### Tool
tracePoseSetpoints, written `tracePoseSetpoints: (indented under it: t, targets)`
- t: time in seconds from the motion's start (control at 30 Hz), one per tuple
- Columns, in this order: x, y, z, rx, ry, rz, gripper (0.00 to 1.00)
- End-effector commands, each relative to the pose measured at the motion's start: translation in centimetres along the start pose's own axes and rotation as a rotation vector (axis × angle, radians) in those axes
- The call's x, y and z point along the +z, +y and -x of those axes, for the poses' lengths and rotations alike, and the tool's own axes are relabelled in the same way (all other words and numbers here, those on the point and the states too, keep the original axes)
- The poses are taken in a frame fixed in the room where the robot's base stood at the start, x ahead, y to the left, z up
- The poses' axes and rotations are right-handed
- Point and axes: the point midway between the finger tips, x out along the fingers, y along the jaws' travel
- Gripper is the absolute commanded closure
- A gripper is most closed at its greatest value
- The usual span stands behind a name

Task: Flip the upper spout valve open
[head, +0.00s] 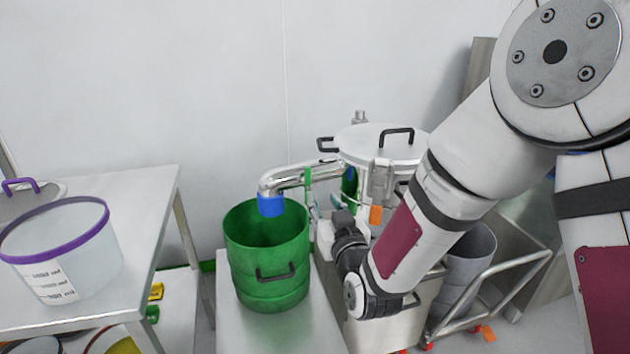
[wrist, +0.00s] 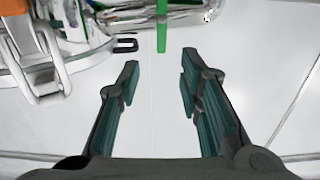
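The silver spout pipe (head: 295,174) leaves the lidded steel vessel (head: 352,145) and bends down to a blue end over a green bucket (head: 268,255). A green valve lever (head: 308,178) is on the pipe. In the wrist view the lever (wrist: 162,26) hangs across the pipe (wrist: 190,14), pointing at the gap between my fingers. My gripper (wrist: 161,64) is open and empty, its fingertips short of the lever and apart from it. In the head view, my arm partly hides the gripper and vessel. The valve's inside is hidden.
A table (head: 150,215) at left holds a clear tub (head: 65,250) with a purple rim. The bucket stands on a steel bench (head: 290,325). A steel cart (head: 500,275) with a grey bin is at right. A metal latch (wrist: 42,75) shows left of my fingers.

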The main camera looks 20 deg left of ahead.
Motion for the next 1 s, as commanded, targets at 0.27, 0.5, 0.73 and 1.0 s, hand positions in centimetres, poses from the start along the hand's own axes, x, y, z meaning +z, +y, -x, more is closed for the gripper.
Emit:
tracePoseSetpoints:
  t: [0.27, 0.5, 0.73, 1.0]
  targets:
    - [0.1, -0.3, -2.3, -0.001, 0.018, -0.004, 0.67]
    - [0.1, -0.2, -6.9, 0.0, 0.017, -0.003, 0.67]
    - [0.1, -0.2, -11.1, 0.0, 0.016, -0.003, 0.67]
    - [0.0, -0.2, -13.6, -0.001, 0.015, -0.003, 0.67]
